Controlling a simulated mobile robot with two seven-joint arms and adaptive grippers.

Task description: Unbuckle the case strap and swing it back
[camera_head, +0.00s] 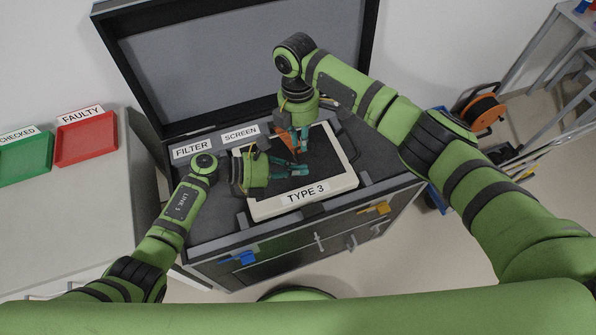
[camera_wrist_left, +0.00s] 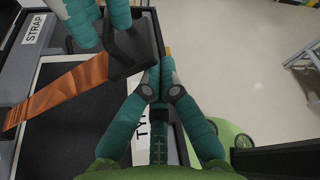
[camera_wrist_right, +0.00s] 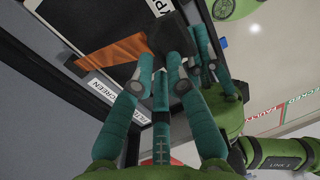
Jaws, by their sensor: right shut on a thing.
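An orange strap (camera_head: 285,138) lies across the dark middle of a pale panel marked TYPE 3 (camera_head: 346,180). In the left wrist view the strap (camera_wrist_left: 62,95) runs slantwise to a black buckle (camera_wrist_left: 128,58). My right gripper (camera_head: 297,147) reaches down from above and is shut on the black buckle, which also shows between its fingers in the right wrist view (camera_wrist_right: 166,34). My left gripper (camera_head: 298,169) is low beside the buckle, its fingertips drawn together, with nothing clearly between them. Whether its tips touch the buckle is hard to tell.
The panel lies in a dark case with its grey lid (camera_head: 230,60) raised behind. Labels FILTER (camera_head: 192,149) and SCREEN (camera_head: 240,133) line its back. A red tray (camera_head: 86,139) and green tray (camera_head: 25,158) sit on the left counter. A cable reel (camera_head: 484,114) stands right.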

